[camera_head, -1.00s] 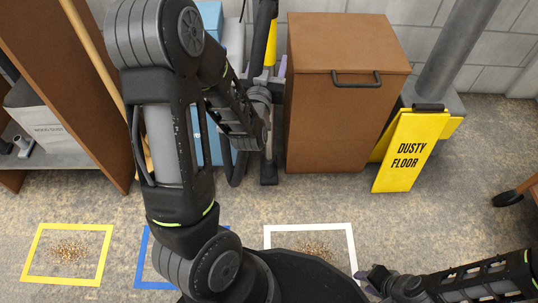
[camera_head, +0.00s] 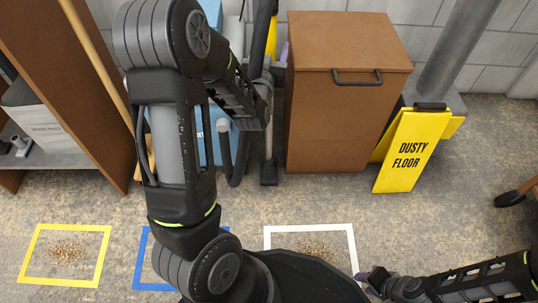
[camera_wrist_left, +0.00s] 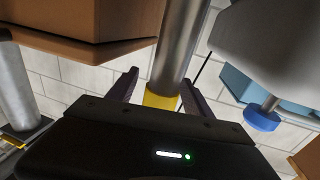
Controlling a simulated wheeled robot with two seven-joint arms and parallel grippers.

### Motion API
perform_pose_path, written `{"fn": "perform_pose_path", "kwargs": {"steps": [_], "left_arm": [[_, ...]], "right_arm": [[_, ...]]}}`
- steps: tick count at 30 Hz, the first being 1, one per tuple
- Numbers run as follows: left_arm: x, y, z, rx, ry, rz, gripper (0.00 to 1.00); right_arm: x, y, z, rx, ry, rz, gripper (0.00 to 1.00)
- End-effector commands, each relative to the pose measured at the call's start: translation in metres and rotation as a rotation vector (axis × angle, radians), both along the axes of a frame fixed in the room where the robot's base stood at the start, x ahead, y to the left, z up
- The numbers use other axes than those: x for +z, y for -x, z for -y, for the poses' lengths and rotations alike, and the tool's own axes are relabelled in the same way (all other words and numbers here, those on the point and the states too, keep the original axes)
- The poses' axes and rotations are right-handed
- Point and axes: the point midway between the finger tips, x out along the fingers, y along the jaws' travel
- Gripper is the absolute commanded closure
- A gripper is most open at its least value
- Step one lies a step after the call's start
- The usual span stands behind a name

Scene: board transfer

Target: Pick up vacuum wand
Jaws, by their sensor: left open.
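The vacuum wand (camera_head: 272,38) stands upright against the wall, left of the brown bin, with a yellow band and a dark floor head (camera_head: 268,173). In the left wrist view the wand (camera_wrist_left: 178,45) is a grey tube with the yellow band (camera_wrist_left: 160,101) low between my left fingers. My left gripper (camera_wrist_left: 160,88) is open, one finger on each side of the wand; contact cannot be told. In the head view my left arm covers most of this gripper. My right gripper (camera_head: 370,278) is low at the right, away from the wand; its opening is unclear.
A blue vacuum body (camera_head: 212,150) stands left of the wand, partly behind my arm. The brown bin (camera_head: 335,120) is close on the right, with a yellow sign (camera_head: 410,155) beyond it. A brown shelf (camera_head: 85,100) stands left. Taped squares with debris lie on the floor in front.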

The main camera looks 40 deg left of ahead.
Motion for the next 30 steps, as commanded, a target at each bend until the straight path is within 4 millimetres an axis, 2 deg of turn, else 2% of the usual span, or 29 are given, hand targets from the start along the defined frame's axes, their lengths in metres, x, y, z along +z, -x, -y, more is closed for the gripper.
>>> {"fn": "perform_pose_path", "kwargs": {"steps": [2, 22, 30], "left_arm": [[0.0000, 0.0001, 0.0000, 0.000, 0.000, 0.000, 0.45], [0.0000, 0.0001, 0.0000, 0.000, 0.000, 0.000, 1.00], [0.0018, -0.0003, 0.0000, 0.000, -0.002, 0.004, 1.00]], "right_arm": [[0.0000, 0.0000, 0.0000, 0.000, 0.000, 0.000, 0.64], [0.0001, 0.0000, 0.0000, 0.000, 0.000, 0.000, 0.64], [0.0003, 0.0000, 0.0000, 0.000, 0.000, 0.000, 0.64]]}}
